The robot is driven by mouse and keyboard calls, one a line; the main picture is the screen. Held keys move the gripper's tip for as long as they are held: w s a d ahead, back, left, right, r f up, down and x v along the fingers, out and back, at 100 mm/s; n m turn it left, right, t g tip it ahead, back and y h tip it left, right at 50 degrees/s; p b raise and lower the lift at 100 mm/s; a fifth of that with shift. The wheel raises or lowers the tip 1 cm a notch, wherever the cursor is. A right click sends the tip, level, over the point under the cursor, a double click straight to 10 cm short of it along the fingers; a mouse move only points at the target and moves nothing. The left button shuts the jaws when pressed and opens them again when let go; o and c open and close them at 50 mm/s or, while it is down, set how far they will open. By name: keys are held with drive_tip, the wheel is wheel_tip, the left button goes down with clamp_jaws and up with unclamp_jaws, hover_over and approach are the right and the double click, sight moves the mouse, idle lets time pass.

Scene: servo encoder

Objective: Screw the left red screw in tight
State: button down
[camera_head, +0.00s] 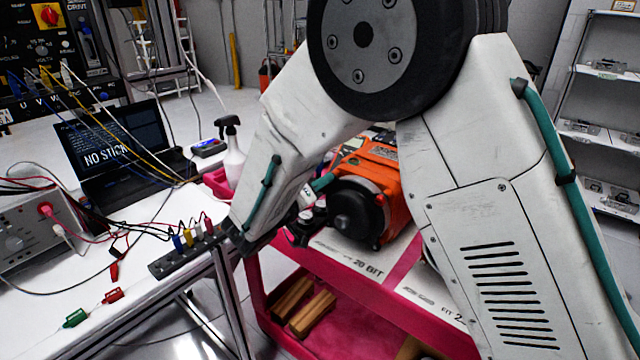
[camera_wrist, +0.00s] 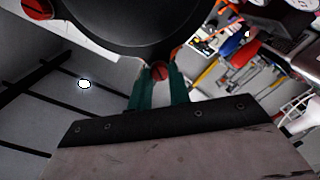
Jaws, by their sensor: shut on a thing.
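In the wrist view, the two teal fingers of my gripper (camera_wrist: 160,82) are closed around a red slotted screw (camera_wrist: 160,70) at the lower edge of a dark round housing. A second red screw (camera_wrist: 38,8) shows at the top left, apart from the gripper. In the head view, the orange motor (camera_head: 378,165) with its black end cap (camera_head: 352,212) sits on the pink cart. My arm reaches down in front of it, with the wrist close to the left of the black cap.
The pink cart (camera_head: 362,290) has wooden blocks (camera_head: 312,313) on its lower shelf. A white table (camera_head: 130,215) at left holds a laptop (camera_head: 110,140), a black terminal strip (camera_head: 185,258) with several plugged cables, and a spray bottle (camera_head: 232,150) stands behind it.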

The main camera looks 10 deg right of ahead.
drive_tip(key=m, duration=1.2)
drive_tip(key=shift+s+f+m, duration=0.1)
drive_tip(key=shift+s+m, duration=0.05)
drive_tip(key=shift+m, duration=0.25)
idle(0.4)
drive_tip(key=c, duration=1.3)
unclamp_jaws()
drive_tip(key=shift+a, duration=0.1)
drive_tip(key=v, duration=0.7)
drive_tip(key=shift+s+a, duration=0.2)
drive_tip(key=shift+s, duration=0.1)
